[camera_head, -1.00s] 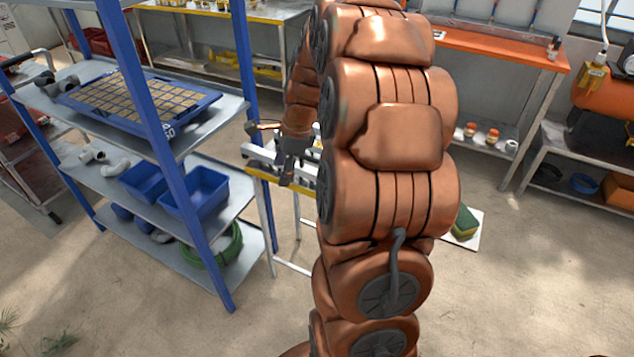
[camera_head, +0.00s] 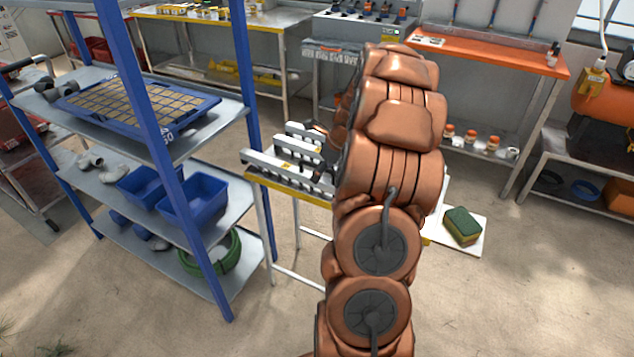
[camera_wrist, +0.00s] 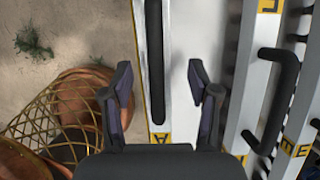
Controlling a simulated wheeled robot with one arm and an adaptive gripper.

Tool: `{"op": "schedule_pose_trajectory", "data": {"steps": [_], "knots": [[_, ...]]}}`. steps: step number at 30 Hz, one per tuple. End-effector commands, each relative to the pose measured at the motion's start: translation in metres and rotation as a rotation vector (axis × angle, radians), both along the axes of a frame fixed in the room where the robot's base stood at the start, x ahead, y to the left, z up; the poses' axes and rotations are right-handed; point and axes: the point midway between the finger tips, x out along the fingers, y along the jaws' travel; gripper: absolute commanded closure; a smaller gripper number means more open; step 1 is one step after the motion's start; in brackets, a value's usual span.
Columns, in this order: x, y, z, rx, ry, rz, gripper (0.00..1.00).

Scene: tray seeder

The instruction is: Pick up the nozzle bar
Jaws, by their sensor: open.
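Several pale grey nozzle bars (camera_head: 280,170) with dark handles lie side by side on a yellow-edged stand (camera_head: 262,184) in the head view. My arm hides the right part of the stand. In the wrist view, my gripper (camera_wrist: 161,82) is open and empty, pointing down over the stand. A long black handle (camera_wrist: 155,60) runs between its two fingers, nearer the left one, beside a pale strip. Another bar (camera_wrist: 246,75) with a black handle lies to the right of the fingers. My gripper's fingers are hidden behind the arm in the head view.
A blue shelf (camera_head: 222,112) with a seed tray (camera_head: 150,127) and blue bins (camera_head: 195,200) stands close on the left. A green and yellow sponge (camera_head: 462,225) lies on a white surface at right. A orange-topped bench (camera_head: 490,50) stands behind. Floor at front right is clear.

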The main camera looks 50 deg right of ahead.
Motion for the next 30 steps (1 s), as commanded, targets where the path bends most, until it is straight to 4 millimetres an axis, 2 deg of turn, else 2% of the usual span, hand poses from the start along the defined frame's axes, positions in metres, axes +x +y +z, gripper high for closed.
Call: {"op": "schedule_pose_trajectory", "data": {"steps": [9, 17, 30], "knots": [[0.013, 0.006, -0.037, 0.002, 0.0, 0.001, 0.4], [0.014, 0.006, -0.041, 0.0, 0.0, 0.001, 0.4], [0.014, 0.006, -0.04, 0.0, 0.0, 0.001, 0.84]]}}
